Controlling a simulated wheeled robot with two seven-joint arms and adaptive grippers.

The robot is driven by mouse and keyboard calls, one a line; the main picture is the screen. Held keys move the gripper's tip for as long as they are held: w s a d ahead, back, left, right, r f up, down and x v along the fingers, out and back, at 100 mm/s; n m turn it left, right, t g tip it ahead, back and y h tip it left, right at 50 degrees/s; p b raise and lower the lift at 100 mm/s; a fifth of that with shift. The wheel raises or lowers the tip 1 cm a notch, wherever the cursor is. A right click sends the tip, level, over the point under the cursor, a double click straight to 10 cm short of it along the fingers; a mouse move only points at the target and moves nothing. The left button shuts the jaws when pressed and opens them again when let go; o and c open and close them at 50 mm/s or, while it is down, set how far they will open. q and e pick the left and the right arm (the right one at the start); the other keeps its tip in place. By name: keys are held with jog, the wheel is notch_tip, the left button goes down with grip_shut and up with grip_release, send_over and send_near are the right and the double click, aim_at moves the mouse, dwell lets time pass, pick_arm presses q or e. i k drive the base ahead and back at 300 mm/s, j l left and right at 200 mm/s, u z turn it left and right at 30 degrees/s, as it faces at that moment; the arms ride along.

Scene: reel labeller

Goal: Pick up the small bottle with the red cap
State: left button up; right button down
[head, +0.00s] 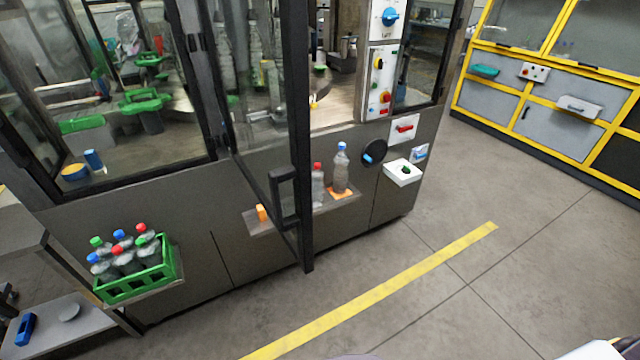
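A small clear bottle with a red cap (318,188) stands upright on a narrow shelf (262,229) at the front of the machine. It is just right of the black edge of the glass door, which is close in front of it in the picture. A green crate (140,284) at the lower left holds several bottles with red, blue and green caps. Neither of my grippers is in view.
The glass door with its black frame (301,120) and handle (284,196) juts out from the machine, left of the red-capped bottle. The floor with a yellow stripe (385,288) is clear.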

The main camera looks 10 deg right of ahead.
aim_at(317, 175)
jog(key=i+l+u, duration=0.1)
jog(key=l, duration=0.4)
jog(key=i+l, duration=0.25)
jog(key=l, duration=0.25)
jog(key=i+l+u, duration=0.15)
jog(key=l, duration=0.4)
jog(key=i+l, duration=0.15)
jog(key=l, duration=0.35)
jog(key=i+l+u, duration=0.15)
jog(key=l, duration=0.4)
jog(key=i+l, duration=0.1)
jog(key=l, duration=0.45)
jog(key=i+l+u, duration=0.15)
jog(key=l, duration=0.95)
jog(key=i+u, duration=0.05)
